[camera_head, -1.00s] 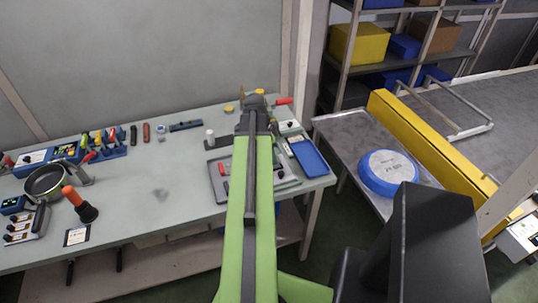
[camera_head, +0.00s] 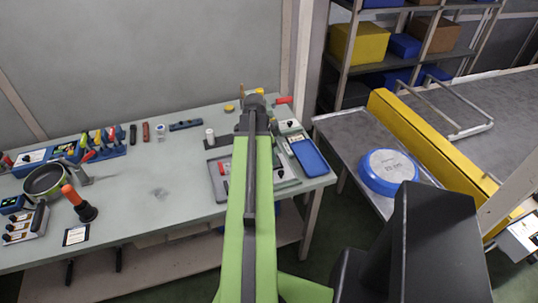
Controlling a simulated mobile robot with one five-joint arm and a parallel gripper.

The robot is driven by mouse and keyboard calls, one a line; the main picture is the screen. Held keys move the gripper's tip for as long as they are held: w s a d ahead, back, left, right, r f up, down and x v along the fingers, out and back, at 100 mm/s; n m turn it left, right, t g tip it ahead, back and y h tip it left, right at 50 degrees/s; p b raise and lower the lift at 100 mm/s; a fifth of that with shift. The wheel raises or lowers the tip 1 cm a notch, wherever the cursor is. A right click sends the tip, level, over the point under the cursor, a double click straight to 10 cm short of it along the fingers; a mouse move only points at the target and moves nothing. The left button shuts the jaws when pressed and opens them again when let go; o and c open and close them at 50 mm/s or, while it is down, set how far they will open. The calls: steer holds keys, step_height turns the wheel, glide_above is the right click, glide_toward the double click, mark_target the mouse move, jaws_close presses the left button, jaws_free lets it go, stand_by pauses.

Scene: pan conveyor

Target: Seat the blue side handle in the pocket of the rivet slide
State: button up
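My arm reaches away over the workbench (camera_head: 158,190). Its dark end part is near the bench's back right corner. My gripper (camera_head: 255,95) is small and mostly hidden behind my own arm, so its fingers and anything between them cannot be made out. I cannot clearly pick out the blue side handle. A rack (camera_head: 110,149) at the back left of the bench holds several coloured handles, some perhaps blue. A grey plate fixture (camera_head: 216,182) with a red part lies partly behind my arm. I cannot tell whether it is the rivet slide, and no pocket shows clearly.
A pan (camera_head: 44,181), an orange-handled tool (camera_head: 80,204) and small items stand at the bench's left. A blue tray (camera_head: 309,157) lies at its right end. A blue round pan (camera_head: 388,172) rests on the grey side table, beside a yellow rail (camera_head: 430,140). The bench's front middle is clear.

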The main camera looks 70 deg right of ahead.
steer(key=shift+f+b, duration=0.4)
steer(key=shift+f, duration=0.05)
steer(key=shift+f+b, duration=0.35)
steer(key=shift+f+b, duration=0.3)
steer(key=o, duration=1.6)
steer(key=shift+r, duration=0.1)
steer(key=shift+r+p, duration=0.25)
steer(key=shift+p, duration=0.1)
steer(key=p+v, duration=1.6)
steer(key=v, duration=0.1)
